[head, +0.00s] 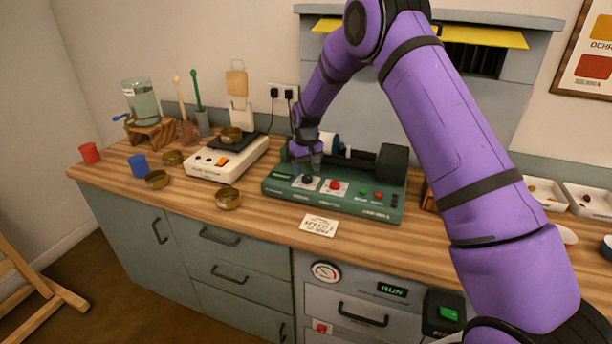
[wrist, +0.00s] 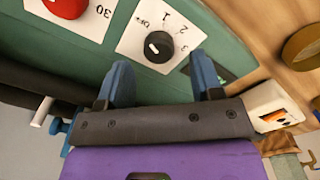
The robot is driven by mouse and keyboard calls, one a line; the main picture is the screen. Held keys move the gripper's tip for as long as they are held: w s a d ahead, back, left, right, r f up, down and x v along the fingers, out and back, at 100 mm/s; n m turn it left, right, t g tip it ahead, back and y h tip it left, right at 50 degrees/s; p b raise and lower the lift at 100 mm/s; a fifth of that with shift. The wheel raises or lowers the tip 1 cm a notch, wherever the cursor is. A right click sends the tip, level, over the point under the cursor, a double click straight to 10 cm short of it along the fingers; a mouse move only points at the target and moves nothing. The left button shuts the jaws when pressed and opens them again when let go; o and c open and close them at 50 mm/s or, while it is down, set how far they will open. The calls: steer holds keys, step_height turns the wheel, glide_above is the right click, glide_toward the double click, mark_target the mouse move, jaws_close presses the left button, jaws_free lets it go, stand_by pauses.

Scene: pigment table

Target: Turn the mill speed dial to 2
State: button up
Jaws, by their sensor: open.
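The mill (head: 330,205) is a green machine on the wooden counter. Its speed dial (wrist: 159,46) is a black round knob on a white plate marked OFF, 1, 2 and 3. A short white mark shows on the left part of the knob, away from the 2; I cannot tell exactly where it points. The dial also shows in the head view (head: 307,180). My gripper (wrist: 163,72) is open and empty, its blue fingers apart, just short of the dial. In the head view my gripper (head: 307,168) hangs over the mill's left front.
A red knob (wrist: 66,5) on a plate marked 30 is beside the dial. A white scale (head: 228,158) stands left of the mill, with brass bowls (head: 229,198) nearby. A note card (head: 319,226) lies in front. A dark cylinder (head: 391,163) tops the mill's right end.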

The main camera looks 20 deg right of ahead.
mark_target(307, 179)
steer(key=shift+f, duration=1.45)
steer(key=c, duration=0.9)
